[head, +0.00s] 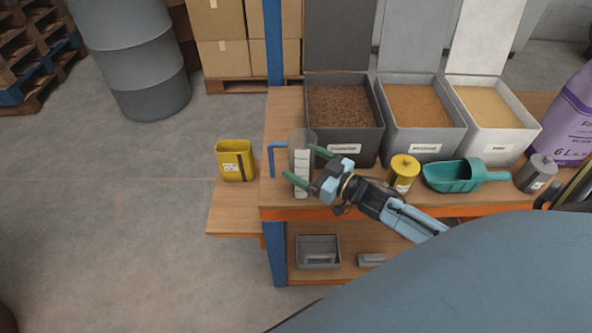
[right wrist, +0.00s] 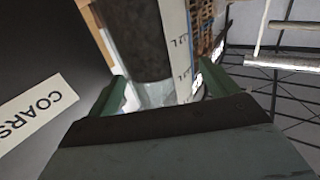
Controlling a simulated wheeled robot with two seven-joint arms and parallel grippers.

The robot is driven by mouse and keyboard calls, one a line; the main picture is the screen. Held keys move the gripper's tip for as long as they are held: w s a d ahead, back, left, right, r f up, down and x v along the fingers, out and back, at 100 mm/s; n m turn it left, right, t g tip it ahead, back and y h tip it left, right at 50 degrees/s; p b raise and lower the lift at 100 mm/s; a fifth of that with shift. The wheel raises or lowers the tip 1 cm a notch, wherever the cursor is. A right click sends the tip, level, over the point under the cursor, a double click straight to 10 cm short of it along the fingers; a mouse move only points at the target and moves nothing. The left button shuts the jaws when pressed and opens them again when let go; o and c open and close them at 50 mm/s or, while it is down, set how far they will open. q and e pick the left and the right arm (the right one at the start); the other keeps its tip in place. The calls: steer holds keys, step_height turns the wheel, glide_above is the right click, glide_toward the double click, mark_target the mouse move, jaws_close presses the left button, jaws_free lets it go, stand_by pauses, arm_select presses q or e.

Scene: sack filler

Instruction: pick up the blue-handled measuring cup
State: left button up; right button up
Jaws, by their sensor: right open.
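The measuring cup (head: 302,140) is a clear, tall cup with a white scale strip and a blue handle (head: 273,158) on its left side. It stands upright on the bench near its left end. My right gripper (head: 307,165) is open, with its green fingers spread at the cup's near side. In the right wrist view the cup's marked wall (right wrist: 180,50) shows between the two fingers of the right gripper (right wrist: 165,90). Contact cannot be told. My left gripper is not in view.
A dark bin (head: 344,148), a grey bin (head: 424,148) and a white bin (head: 497,150) stand behind. A yellow weight-like can (head: 404,168), a teal scoop (head: 450,177) and a grey can (head: 537,172) line the bench front. A yellow container (head: 235,160) sits on the left side shelf.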

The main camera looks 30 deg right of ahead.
steer(key=shift+w+a+f, duration=0.15)
steer(key=shift+w, duration=0.7)
steer(key=shift+f+b, duration=0.1)
steer(key=shift+b, duration=0.2)
steer(key=c, duration=1.1)
